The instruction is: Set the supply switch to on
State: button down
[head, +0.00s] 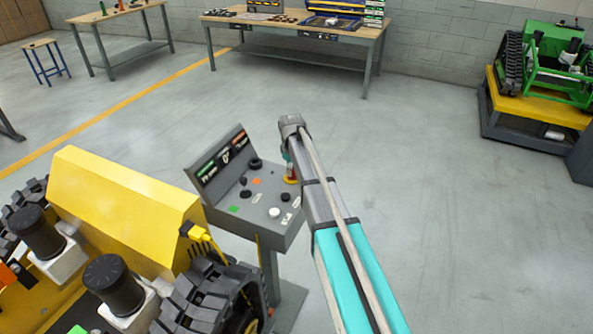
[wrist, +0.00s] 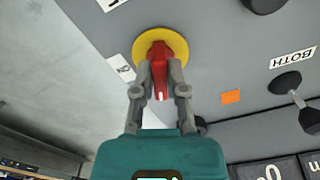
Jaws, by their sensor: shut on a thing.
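The supply switch (wrist: 160,50) is a red handle on a round yellow plate (wrist: 137,45), set in the grey panel. The handle lies nearly upright in the wrist view, with a white mark at its lower end. My gripper (wrist: 161,66) has one finger on each side of the handle and is shut on it. In the head view the red and yellow switch (head: 291,180) shows at the right rear of the control stand, partly hidden by my gripper (head: 289,168). A small white label (wrist: 123,68) sits beside the plate; its mark is hard to read.
The grey control stand (head: 245,222) carries black knobs, a white button (head: 274,212) and a raised display board (head: 220,158). A yellow tracked carrier (head: 125,195) stands close at its left. A lever labelled BOTH (wrist: 287,82) is near my gripper. Open floor lies right.

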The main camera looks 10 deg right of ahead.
jog(key=m, duration=0.7)
jog(key=shift+w+a, duration=0.2)
jog(key=m, duration=0.6)
jog(key=shift+d, duration=0.1)
jog(key=shift+m, duration=0.3)
jog(key=c, duration=0.7)
grip_release()
jog(key=shift+s, duration=0.1)
